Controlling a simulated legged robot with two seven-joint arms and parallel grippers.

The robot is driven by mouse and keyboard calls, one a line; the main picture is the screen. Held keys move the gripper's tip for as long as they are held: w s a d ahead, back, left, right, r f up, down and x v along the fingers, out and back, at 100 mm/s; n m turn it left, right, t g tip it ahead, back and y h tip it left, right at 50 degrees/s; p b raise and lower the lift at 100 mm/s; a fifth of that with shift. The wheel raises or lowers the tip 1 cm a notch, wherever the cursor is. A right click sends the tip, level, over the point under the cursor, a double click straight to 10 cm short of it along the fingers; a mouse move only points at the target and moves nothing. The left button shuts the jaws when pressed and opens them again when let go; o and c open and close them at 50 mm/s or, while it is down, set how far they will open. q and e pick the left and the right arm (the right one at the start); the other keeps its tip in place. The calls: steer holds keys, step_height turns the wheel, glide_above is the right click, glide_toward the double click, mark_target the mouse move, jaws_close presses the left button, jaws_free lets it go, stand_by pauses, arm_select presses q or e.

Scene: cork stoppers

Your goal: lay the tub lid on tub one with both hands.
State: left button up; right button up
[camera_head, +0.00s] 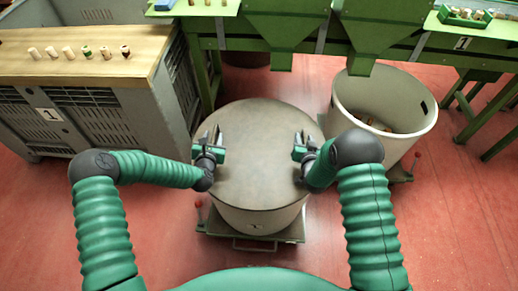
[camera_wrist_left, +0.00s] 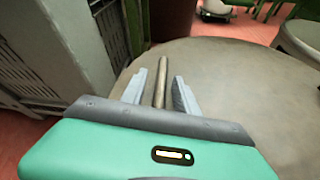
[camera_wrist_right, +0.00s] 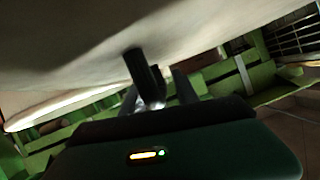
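The round grey-brown tub lid (camera_head: 257,140) covers the top of the pale tub (camera_head: 262,222). It looks level; whether it is fully seated I cannot tell. My left gripper (camera_head: 212,138) is at the lid's left edge. In the left wrist view its fingers (camera_wrist_left: 160,92) are apart on either side of a brown bar (camera_wrist_left: 161,78), with gaps showing. My right gripper (camera_head: 302,140) is at the lid's right edge. In the right wrist view its fingers (camera_wrist_right: 155,95) look apart, with a dark bar (camera_wrist_right: 143,70) between or before them; contact is unclear.
The tub stands on a low trolley (camera_head: 262,240). An open white tub (camera_head: 420,120) with corks inside stands to the right. A grey crate (camera_head: 130,105) with a wooden top and several corks is at left. Green benches with chutes (camera_head: 285,30) run behind. Red floor is clear in front.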

arm_select(q)
steer(key=v, duration=1.1)
steer(key=shift+s, duration=0.25)
steer(key=shift+s+r, duration=0.1)
steer(key=shift+s, duration=0.05)
arm_select(e)
steer(key=shift+s, duration=0.15)
steer(key=v, duration=1.1)
steer(key=shift+s+r, duration=0.1)
steer(key=shift+s, duration=0.2)
arm_select(q)
steer(key=shift+d, duration=0.1)
